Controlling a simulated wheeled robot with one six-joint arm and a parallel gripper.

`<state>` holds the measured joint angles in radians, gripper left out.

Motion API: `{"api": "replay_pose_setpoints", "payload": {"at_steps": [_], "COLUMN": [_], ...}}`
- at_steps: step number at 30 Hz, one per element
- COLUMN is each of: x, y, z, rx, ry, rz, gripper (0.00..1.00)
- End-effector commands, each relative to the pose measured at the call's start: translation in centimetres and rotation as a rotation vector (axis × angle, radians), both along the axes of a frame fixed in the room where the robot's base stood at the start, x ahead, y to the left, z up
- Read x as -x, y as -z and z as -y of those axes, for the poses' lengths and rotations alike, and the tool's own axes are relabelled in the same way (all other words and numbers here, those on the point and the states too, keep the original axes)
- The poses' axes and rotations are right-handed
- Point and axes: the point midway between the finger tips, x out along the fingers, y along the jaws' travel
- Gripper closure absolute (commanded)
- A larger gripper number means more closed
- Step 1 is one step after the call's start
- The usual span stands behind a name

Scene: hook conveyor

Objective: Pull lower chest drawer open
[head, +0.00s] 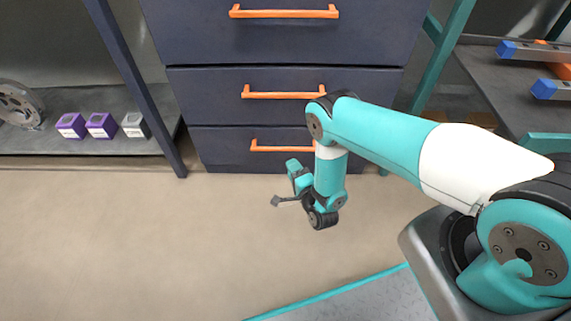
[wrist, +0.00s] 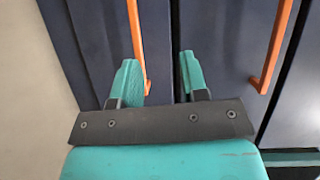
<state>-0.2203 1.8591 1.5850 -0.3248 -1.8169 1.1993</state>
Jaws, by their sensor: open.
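The lower chest drawer (head: 222,152) is the bottom dark blue front and looks shut, flush with the chest. Its orange bar handle (head: 272,149) is partly hidden by my arm at its right end. In the wrist view this handle (wrist: 135,25) runs nearly upright, just beside and beyond the left finger, which covers part of it. My gripper (wrist: 158,75) is open and empty, its teal fingers facing the drawer fronts. In the head view my gripper (head: 294,166) is low in front of the lower drawer; I cannot tell whether it touches the handle.
The middle drawer (head: 205,95) and upper drawer (head: 200,30) have similar orange handles. A shelf (head: 80,150) with small boxes and a wheel-like part stands left. A dark table (head: 500,80) with blue-ended bars stands right. The floor (head: 130,240) in front is clear.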

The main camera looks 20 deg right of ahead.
Motion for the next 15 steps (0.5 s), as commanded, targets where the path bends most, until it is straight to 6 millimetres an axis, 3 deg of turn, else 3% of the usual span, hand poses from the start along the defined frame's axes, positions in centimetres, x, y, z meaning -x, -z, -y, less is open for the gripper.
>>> {"api": "replay_pose_setpoints", "payload": {"at_steps": [1, 6, 15], "x": [2.2, 4.9, 3.6], "y": [3.1, 5.4, 6.2], "z": [1.0, 2.5, 2.5], "rx": [-0.014, -0.062, -0.07], "ry": [0.019, 0.058, 0.065], "rz": [0.001, 0.054, 0.065], "gripper": [0.6, 0.6, 0.6]}}
